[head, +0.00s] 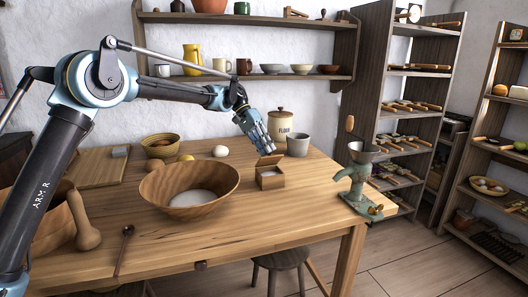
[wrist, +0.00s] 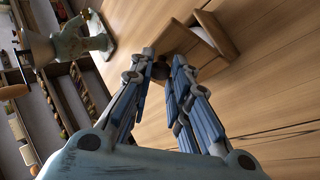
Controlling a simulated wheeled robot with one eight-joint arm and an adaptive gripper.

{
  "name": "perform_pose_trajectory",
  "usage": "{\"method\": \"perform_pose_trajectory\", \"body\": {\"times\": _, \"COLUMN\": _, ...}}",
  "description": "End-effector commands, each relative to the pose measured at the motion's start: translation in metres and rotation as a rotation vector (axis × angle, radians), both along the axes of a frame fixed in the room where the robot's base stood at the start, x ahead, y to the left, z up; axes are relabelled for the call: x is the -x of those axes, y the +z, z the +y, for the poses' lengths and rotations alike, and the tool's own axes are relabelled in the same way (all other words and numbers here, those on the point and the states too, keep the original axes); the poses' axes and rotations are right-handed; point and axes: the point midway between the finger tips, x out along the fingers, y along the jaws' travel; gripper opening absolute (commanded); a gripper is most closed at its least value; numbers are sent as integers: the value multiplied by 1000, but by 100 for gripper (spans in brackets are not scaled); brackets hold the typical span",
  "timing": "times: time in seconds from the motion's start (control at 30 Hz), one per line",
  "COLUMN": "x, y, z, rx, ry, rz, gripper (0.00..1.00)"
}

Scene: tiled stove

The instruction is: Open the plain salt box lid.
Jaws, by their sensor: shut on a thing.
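The plain salt box (head: 270,181) is a small square wooden box on the table, right of the large bowl. Its wooden lid (head: 270,160) is tilted up at the back, and something pale shows inside the box. My gripper (head: 268,150) reaches down to the lid from above. In the wrist view, my gripper (wrist: 161,68) has its fingertips closed around a small dark knob (wrist: 160,70) on the lid (wrist: 172,40). The box (wrist: 213,38) shows beyond it, partly hidden by the fingers and lid.
A wooden bowl (head: 190,203) with white contents stands left of the box. A flour canister (head: 281,126) and a grey cup (head: 298,145) stand behind it. A green grinder (head: 358,180) is clamped at the table's right end. The table front is mostly clear.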

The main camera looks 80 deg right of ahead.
Motion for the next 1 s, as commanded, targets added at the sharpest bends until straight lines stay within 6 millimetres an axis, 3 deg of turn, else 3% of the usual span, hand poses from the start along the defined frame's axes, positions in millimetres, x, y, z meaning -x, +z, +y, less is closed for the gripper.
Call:
{"method": "perform_pose_trajectory", "body": {"times": 0.5, "x": -14, "y": -3, "z": -31, "rx": -325, "ry": 0, "rz": 202, "gripper": 0}}
{"method": "perform_pose_trajectory", "body": {"times": 1.0, "x": -14, "y": -6, "z": -38, "rx": -424, "ry": 0, "rz": 261, "gripper": 0}}
